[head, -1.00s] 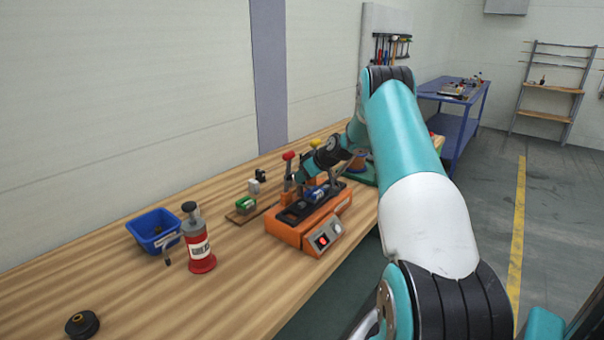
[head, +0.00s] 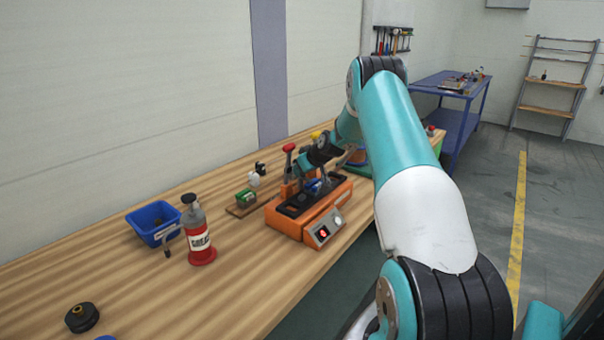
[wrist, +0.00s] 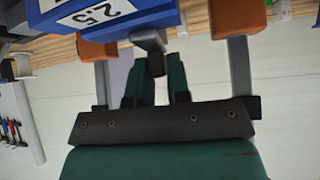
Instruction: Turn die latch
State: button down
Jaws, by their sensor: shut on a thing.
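The orange machine (head: 287,226) stands on the bench with a dark top plate. A blue die block (head: 313,186) sits on it; in the wrist view the blue die (wrist: 120,27) carries a white label reading 2.5. My gripper (wrist: 155,72) has its two green fingers closed on a small grey latch (wrist: 150,40) beside the die. In the head view my gripper (head: 303,173) reaches down over the machine, and the latch is too small and covered to make out.
Orange blocks (wrist: 237,18) flank the latch closely in the wrist view. A red-knobbed lever (head: 289,149) rises behind the machine. A grease can (head: 198,238), a blue bin (head: 154,223) and a green block (head: 245,197) stand to the left. The bench's front left is mostly clear.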

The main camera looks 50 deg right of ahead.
jog(key=shift+m+h, duration=0.6)
jog(key=shift+m, duration=0.1)
jog(key=c, duration=1.2)
grip_release()
jog(key=shift+o, duration=0.2)
jog(key=b+v, duration=0.4)
jog(key=v, duration=1.3)
jog(key=shift+r, duration=0.25)
